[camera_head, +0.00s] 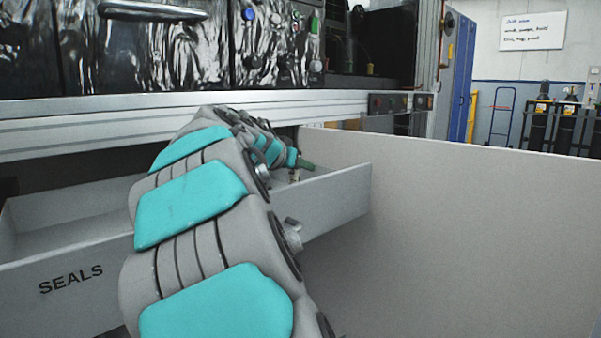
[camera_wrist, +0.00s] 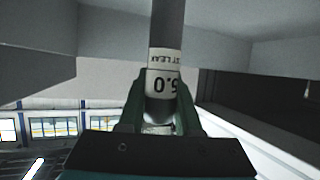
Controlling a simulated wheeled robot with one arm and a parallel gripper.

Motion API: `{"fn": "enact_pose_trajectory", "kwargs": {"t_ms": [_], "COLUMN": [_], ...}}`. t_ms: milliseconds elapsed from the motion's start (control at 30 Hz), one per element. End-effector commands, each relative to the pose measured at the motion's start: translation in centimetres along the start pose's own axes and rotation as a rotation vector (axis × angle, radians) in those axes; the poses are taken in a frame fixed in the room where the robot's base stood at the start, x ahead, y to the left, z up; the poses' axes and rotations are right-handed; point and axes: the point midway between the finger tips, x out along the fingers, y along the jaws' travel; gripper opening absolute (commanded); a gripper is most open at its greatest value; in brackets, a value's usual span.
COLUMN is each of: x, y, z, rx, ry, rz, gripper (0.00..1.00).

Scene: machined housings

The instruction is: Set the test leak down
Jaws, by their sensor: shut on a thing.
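The test leak (camera_wrist: 165,58) is a grey cylinder with a white label band, whose print reads upside down as "…T LEAK" and "5.0" in the wrist view. My gripper (camera_wrist: 161,90) is shut on it, with one green finger on each side of the labelled part. In the head view my gripper (camera_head: 304,165) is small, at the far end of my arm, over or within the open drawer; its depth is hard to tell. The leak is mostly hidden there. Whether it touches any surface cannot be told.
An open grey drawer marked "SEALS" (camera_head: 72,280) lies under the bench edge (camera_head: 60,140). A large pale panel (camera_head: 450,230) stands close to its right. Gas cylinders (camera_head: 562,120) and a blue trolley (camera_head: 501,115) are far back right.

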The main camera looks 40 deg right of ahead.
Motion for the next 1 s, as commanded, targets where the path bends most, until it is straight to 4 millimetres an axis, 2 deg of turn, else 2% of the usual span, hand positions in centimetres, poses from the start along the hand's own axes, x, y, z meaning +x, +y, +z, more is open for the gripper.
{"fn": "enact_pose_trajectory", "kwargs": {"t_ms": [100,467,500,767,1000], "x": [0.46,0.60,0.60,0.56,0.54], "y": [0.10,0.06,0.07,0.06,0.06], "z": [1.17,1.46,1.47,1.37,1.32], "rx": [0.000,0.002,0.002,0.002,0.001], "ry": [-0.001,0.000,0.000,0.000,0.000], "rz": [0.002,0.000,0.000,0.000,0.000], "gripper": [0.00,0.00,0.34,0.63,0.63]}}
